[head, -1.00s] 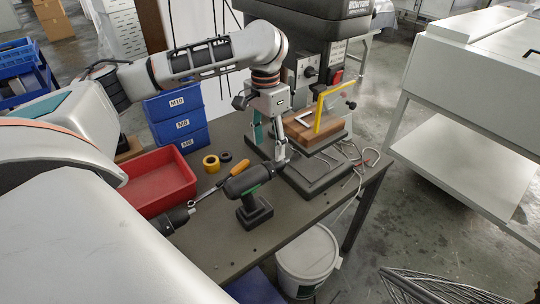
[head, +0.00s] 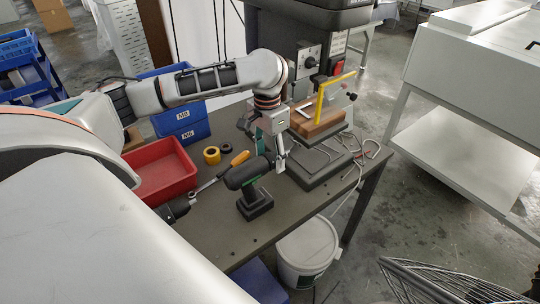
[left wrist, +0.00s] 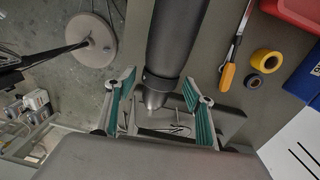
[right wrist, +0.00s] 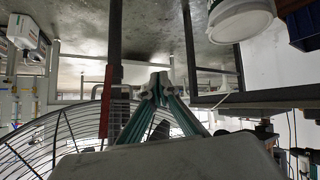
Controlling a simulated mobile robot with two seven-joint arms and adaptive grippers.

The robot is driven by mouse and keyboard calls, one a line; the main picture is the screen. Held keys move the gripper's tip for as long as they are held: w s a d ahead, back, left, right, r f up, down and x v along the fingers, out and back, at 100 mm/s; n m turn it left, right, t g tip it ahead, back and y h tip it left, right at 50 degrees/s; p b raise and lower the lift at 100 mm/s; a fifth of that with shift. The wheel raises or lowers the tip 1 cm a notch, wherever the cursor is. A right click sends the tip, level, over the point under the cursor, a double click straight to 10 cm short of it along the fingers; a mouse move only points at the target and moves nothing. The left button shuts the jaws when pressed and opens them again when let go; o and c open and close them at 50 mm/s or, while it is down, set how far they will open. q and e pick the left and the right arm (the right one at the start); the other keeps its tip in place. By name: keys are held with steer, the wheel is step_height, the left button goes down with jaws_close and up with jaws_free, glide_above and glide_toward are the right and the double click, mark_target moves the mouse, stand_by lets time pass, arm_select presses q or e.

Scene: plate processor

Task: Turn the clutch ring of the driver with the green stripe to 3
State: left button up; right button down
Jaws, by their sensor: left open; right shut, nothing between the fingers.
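The driver with the green stripe (head: 249,178) stands upright on its battery foot on the grey bench, its nose pointing right toward the drill press. My left gripper (head: 274,161) is at its nose end. In the left wrist view the dark driver body (left wrist: 178,35) comes down from the top, and its chuck (left wrist: 155,92) lies between the open green-lined fingers (left wrist: 160,108), with visible gaps at both sides. The clutch ring is just behind the chuck; its numbers cannot be read. My right gripper (right wrist: 160,88) is shut and empty, away from the bench.
A second dark tool (head: 174,209) lies partly hidden by my arm. The drill press base (head: 318,168) with loose cables is close right of my left gripper. A white bucket (head: 307,250) stands below.

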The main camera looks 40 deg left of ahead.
arm_select(q)
steer(key=c, duration=1.1)
steer(key=shift+d+y, duration=0.1)
steer(key=shift+y, duration=0.2)
steer(key=shift+d+t+y, duration=0.1)
steer(key=shift+t+y, duration=0.2)
steer(key=shift+y, duration=0.2)
steer(key=y, duration=0.2)
steer(key=t+y, duration=0.1)
steer(key=y, duration=0.1)
steer(key=shift+d, duration=0.35)
steer(key=t+y, duration=0.1)
steer(key=y, duration=0.2)
steer(key=shift+d+y, duration=0.15)
steer(key=shift+y, duration=0.15)
steer(key=shift+d+f+t+y, duration=0.1)
steer(key=shift+f+t+y, duration=0.15)
steer(key=shift+y, duration=0.55)
steer(key=shift+s, duration=0.1)
steer(key=shift+t+y, duration=0.25)
steer(key=shift+y, duration=0.15)
